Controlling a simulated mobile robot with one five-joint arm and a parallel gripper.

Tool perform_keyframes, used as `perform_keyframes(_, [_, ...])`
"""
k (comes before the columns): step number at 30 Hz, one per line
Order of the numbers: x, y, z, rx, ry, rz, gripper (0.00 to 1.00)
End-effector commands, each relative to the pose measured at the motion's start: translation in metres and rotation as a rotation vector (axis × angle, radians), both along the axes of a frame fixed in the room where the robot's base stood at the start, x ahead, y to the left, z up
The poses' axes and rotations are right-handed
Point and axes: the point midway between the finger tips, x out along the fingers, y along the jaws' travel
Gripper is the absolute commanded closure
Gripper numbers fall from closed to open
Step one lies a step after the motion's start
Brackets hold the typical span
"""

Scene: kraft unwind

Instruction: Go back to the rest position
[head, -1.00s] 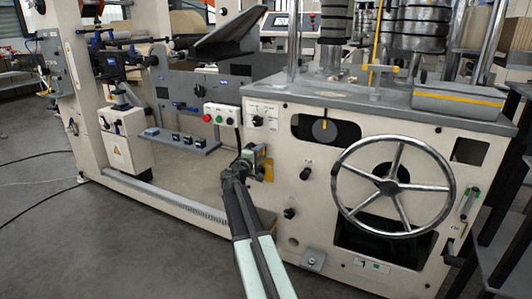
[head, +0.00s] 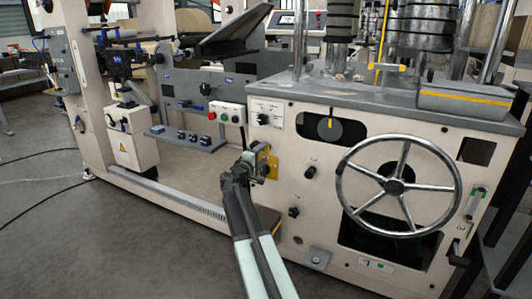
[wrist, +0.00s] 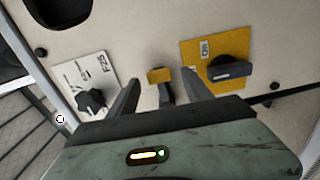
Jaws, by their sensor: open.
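My gripper (head: 262,160) is at the end of my raised arm, close to the cream front panel of the machine (head: 330,235). In the wrist view its two dark fingers (wrist: 161,88) are apart. A small yellow-topped lever or knob (wrist: 160,75) shows between the fingers; I cannot tell whether they touch it. A yellow plate with a dark knob (wrist: 228,68) is to their right, and a white labelled plate with a black knob (wrist: 92,99) is to their left. In the head view the yellow plate (head: 272,168) is partly hidden behind my gripper.
A large metal handwheel (head: 397,187) stands out from the panel to the right. A button box (head: 226,113) is up and left of my gripper, above a low shelf with small blocks (head: 188,138). Open grey floor (head: 110,240) and a black cable lie at the lower left.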

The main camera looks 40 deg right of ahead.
Motion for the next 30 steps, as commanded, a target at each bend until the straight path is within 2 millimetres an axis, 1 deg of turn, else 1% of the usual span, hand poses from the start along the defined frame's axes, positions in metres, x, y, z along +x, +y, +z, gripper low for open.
perform_keyframes(1, [-0.007,0.011,0.0,0.0,0.0,0.001,0.42])
perform_keyframes(4, [-0.015,0.03,0.0,0.0,-0.001,0.002,0.42])
perform_keyframes(6, [-0.02,0.04,0.0,0.0,-0.001,0.0,0.42])
perform_keyframes(8, [-0.021,0.045,0.0,0.0,-0.001,0.0,0.42])
perform_keyframes(23, [-0.02,0.046,0.0,0.0,-0.001,0.0,0.42])
perform_keyframes(26, [-0.01,0.066,0.005,0.001,-0.001,0.027,0.42])
perform_keyframes(28, [-0.002,0.092,0.009,0.001,0.0,0.059,0.42])
perform_keyframes(29, [-0.002,0.106,0.009,0.017,-0.004,0.076,0.42])
perform_keyframes(30, [-0.004,0.125,0.003,0.064,-0.015,0.094,0.42])
